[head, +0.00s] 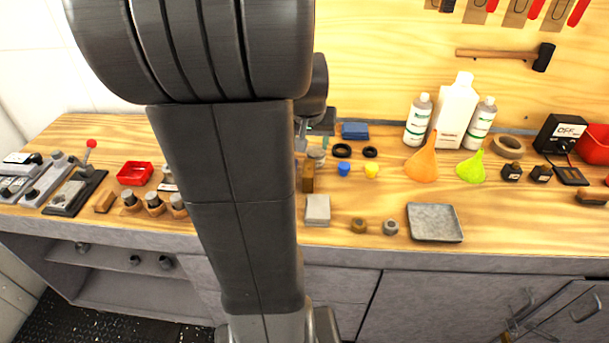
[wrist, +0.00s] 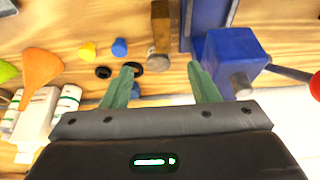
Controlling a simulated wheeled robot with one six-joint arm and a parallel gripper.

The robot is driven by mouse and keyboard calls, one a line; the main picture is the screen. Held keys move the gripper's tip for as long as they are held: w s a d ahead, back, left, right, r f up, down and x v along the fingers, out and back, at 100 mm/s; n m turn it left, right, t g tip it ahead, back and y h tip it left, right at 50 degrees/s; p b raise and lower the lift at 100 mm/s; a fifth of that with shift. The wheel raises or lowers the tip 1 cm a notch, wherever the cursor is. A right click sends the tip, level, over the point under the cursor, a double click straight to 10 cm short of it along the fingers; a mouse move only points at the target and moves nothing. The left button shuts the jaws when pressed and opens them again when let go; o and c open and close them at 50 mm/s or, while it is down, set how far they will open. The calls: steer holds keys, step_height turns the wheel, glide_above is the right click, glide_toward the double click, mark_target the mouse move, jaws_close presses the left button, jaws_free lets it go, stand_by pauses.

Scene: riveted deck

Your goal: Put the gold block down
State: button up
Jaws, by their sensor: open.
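The gold block (head: 308,178) stands upright on the wooden bench, just right of my arm in the head view. It also shows in the wrist view (wrist: 160,35), as a brownish-gold upright piece beyond the gap between my fingers. My gripper (wrist: 160,70) is open, with its two green fingers well apart. Nothing is seen held between them, and the block looks clear of both fingers. In the head view my arm hides most of the gripper.
A blue vise-like block (wrist: 228,55) stands close by the right finger. Yellow (head: 372,171) and blue (head: 344,168) pieces, black rings (head: 342,150) and a grey block (head: 317,209) lie nearby.

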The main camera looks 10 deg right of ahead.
glide_above(309, 167)
steer(key=s, duration=0.3)
steer(key=f, duration=0.7)
steer(key=shift+w+a+f, duration=0.1)
steer(key=shift+a+f, duration=0.1)
steer(key=shift+f, duration=0.05)
steer(key=shift+x, duration=2.7)
steer(key=shift+w+a, duration=0.1)
steer(key=shift+a, duration=0.1)
steer(key=shift+c, duration=0.2)
jaws_close()
